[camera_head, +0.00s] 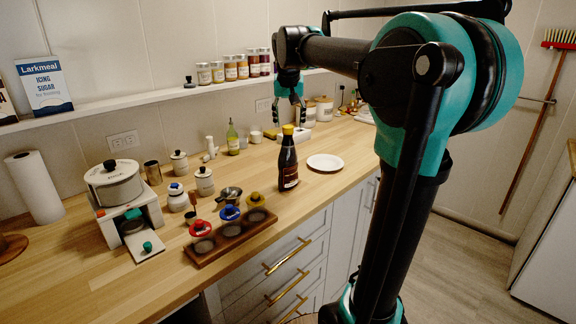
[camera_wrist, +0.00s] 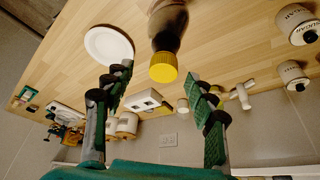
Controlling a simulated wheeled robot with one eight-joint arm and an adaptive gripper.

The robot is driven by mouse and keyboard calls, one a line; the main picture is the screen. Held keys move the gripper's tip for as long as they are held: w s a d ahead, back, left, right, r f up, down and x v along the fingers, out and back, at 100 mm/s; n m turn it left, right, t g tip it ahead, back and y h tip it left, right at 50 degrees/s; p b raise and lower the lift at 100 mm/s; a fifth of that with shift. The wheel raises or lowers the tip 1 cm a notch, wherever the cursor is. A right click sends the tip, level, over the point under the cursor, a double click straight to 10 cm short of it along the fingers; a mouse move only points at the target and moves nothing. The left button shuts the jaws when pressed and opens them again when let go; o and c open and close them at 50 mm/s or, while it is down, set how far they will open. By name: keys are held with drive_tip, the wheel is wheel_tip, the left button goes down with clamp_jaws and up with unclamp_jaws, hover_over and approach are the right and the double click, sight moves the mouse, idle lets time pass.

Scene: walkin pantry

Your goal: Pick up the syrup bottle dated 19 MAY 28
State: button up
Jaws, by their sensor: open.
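A dark brown syrup bottle (camera_head: 288,165) with a yellow cap stands upright on the wooden counter near its front edge. Its label is too small to read a date. In the wrist view the bottle (camera_wrist: 168,24) shows upside down, with its yellow cap (camera_wrist: 163,67) toward me. My gripper (camera_head: 290,103) is open and empty, above and behind the bottle in the head view. In the wrist view the two green fingers of my gripper (camera_wrist: 163,100) are spread wide, and the cap appears between and beyond their tips. I see no contact.
A white plate (camera_head: 325,162) lies right of the bottle. A green-tinted oil bottle (camera_head: 232,140), white jars (camera_head: 204,182) and a white power strip (camera_wrist: 143,100) stand nearby. A shelf (camera_head: 150,96) runs along the wall.

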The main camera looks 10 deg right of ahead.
sight(288, 127)
drive_tip(key=x, duration=0.4)
drive_tip(key=shift+w+a, duration=0.1)
drive_tip(key=shift+a, duration=0.1)
drive_tip(key=shift+c, duration=0.2)
clamp_jaws()
